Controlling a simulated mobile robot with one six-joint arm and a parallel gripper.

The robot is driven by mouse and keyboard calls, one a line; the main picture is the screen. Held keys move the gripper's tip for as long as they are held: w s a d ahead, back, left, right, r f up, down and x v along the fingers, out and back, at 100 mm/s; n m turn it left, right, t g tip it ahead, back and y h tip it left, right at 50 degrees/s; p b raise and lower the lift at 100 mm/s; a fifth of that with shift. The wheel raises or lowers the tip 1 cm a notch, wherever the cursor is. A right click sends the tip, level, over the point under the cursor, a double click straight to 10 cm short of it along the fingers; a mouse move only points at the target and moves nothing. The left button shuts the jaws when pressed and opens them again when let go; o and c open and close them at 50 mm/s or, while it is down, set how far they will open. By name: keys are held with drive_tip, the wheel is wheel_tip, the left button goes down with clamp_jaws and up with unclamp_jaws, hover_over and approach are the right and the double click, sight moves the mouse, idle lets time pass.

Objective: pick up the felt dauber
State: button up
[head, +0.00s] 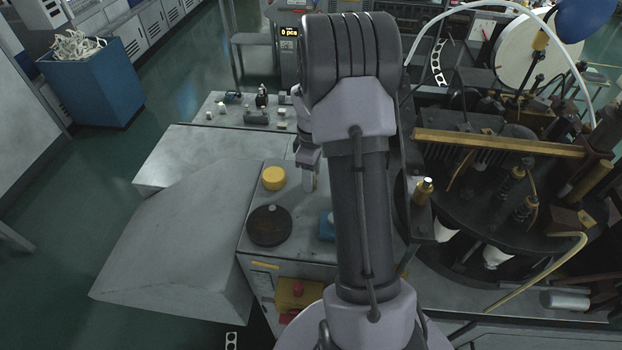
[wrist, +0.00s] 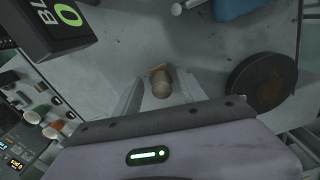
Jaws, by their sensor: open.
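The felt dauber, as I take it, is a small tan piece with a rounded end (wrist: 161,84), and it shows between my fingers in the wrist view. My gripper (wrist: 162,92) is open, with one pale finger on each side of it. Whether either finger touches the dauber I cannot tell. In the head view my gripper (head: 308,178) is low over the grey machine top, partly hidden by my arm. I cannot make out the dauber there.
A dark round disc (head: 268,225) and a yellow round piece (head: 273,178) lie on the grey top near my gripper. A blue item (head: 327,226) is partly behind my arm. In the wrist view a black display box (wrist: 62,22) stands at upper left. Machinery fills the right.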

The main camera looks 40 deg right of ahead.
drive_tip(key=shift+s+r, duration=0.1)
drive_tip(key=shift+a, duration=0.1)
drive_tip(key=c, duration=0.3)
clamp_jaws()
drive_tip(key=shift+r, duration=0.25)
wheel_tip(320, 180, up, 3)
drive_tip(key=shift+s+r, duration=0.1)
drive_tip(key=s+a+b, duration=0.1)
drive_tip(key=s+a, duration=0.2)
drive_tip(key=a, duration=0.1)
drive_tip(key=s+a+r+b, duration=0.1)
drive_tip(key=s+a, duration=0.2)
drive_tip(key=s, duration=0.1)
drive_tip(key=s+a+b, duration=0.1)
drive_tip(key=s+a, duration=0.2)
drive_tip(key=a, duration=0.1)
drive_tip(key=shift+s+a+r, duration=0.15)
drive_tip(key=shift+s+a, duration=0.15)
drive_tip(key=shift+s, duration=0.05)
